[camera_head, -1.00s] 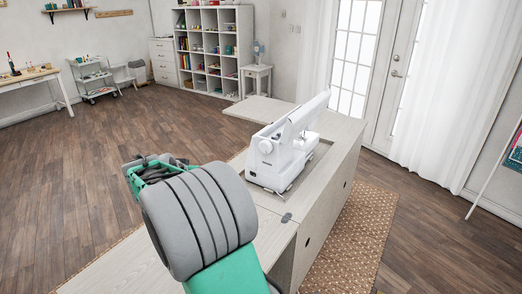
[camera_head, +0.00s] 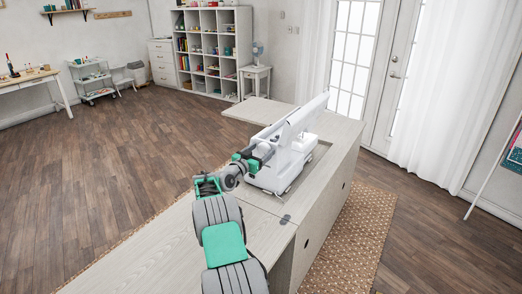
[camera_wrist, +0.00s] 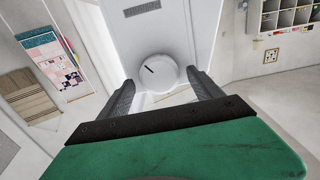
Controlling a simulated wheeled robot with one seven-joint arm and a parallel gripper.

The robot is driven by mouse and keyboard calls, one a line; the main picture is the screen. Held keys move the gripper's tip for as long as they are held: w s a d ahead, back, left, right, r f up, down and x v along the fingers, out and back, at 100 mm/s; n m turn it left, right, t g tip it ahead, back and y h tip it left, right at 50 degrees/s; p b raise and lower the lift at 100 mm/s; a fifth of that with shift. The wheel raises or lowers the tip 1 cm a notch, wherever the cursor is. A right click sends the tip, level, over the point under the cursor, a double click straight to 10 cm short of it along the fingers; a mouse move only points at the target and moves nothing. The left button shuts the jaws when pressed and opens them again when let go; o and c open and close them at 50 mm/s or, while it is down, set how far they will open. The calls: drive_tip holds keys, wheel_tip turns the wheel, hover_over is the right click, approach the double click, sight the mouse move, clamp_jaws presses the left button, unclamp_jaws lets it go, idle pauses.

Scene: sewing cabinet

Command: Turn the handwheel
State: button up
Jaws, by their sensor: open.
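The white sewing machine (camera_head: 287,165) sits in the cabinet top (camera_head: 335,137). Its handwheel, a round white knob with a dark line mark (camera_wrist: 156,75), shows in the wrist view, between and just beyond the tips of my gripper (camera_wrist: 157,88). The fingers are apart, one on each side of the handwheel; I cannot tell whether either touches it. In the head view my gripper (camera_head: 262,153) is at the near end of the machine and hides the handwheel there.
The cabinet's near leaf (camera_head: 150,250) lies clear under my arm. A hinge (camera_head: 285,218) sits at its edge. Farther off are a cube shelf (camera_head: 213,50), a small side table (camera_head: 255,80) and a curtain (camera_head: 455,90). The wooden floor on the left is open.

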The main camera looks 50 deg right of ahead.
drive_tip(key=shift+d, duration=0.15)
drive_tip(key=c, duration=1.4)
